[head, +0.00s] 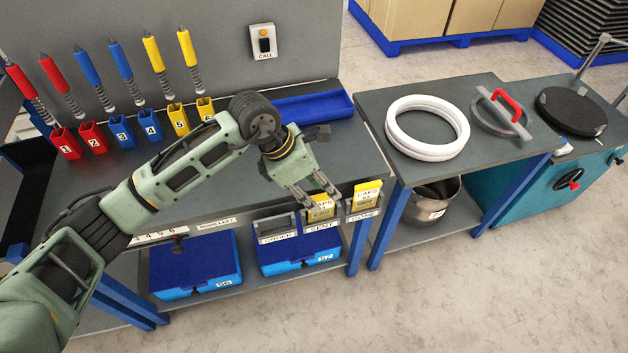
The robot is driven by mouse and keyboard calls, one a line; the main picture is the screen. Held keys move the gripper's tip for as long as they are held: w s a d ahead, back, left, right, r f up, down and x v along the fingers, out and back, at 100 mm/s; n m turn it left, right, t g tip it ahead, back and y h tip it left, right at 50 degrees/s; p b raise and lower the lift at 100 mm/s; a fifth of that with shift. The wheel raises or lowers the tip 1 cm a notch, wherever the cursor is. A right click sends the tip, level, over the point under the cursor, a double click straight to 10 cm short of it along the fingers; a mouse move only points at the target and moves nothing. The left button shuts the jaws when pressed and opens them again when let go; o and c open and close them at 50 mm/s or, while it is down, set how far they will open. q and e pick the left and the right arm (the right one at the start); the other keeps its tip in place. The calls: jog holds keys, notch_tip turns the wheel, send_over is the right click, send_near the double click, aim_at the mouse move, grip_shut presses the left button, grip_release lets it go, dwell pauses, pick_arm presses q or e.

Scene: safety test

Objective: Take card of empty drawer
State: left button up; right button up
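My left gripper (325,202) reaches over the front edge of the workbench, pointing down, with its two fingers apart. Its tips are at the top of a yellow card (321,212) marked CAPS, which stands in the middle holder, labelled SENT (322,227). I cannot tell whether the fingers touch this card. A second yellow CAPS card (367,195) stands in the right holder, labelled DONE (363,215). The left holder, labelled ORDER (277,238), shows no card. No open drawer can be made out. My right gripper is out of view.
Numbered red, blue and yellow bins (122,132) line the bench below hanging tools. A long blue tray (312,108) lies behind my gripper. Lidded blue boxes (195,265) stand on the lower shelf. White rings (427,127) lie on the right-hand table. The front floor is clear.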

aim_at(321, 196)
pick_arm(q)
jog(key=shift+w+a+r+y, duration=0.2)
jog(key=shift+w+a+y, duration=0.25)
jog(key=shift+a, duration=0.15)
jog(key=shift+w+f, duration=0.1)
jog(key=shift+f, duration=0.05)
jog(key=shift+p+x, duration=0.55)
jog(key=shift+x, duration=0.6)
jog(key=x, duration=0.3)
jog(key=p+x, duration=0.1)
jog(key=shift+w+a+f, duration=0.1)
jog(key=shift+w+f, duration=0.1)
jog(key=shift+w, duration=0.1)
jog(key=shift+f, duration=0.15)
grip_shut()
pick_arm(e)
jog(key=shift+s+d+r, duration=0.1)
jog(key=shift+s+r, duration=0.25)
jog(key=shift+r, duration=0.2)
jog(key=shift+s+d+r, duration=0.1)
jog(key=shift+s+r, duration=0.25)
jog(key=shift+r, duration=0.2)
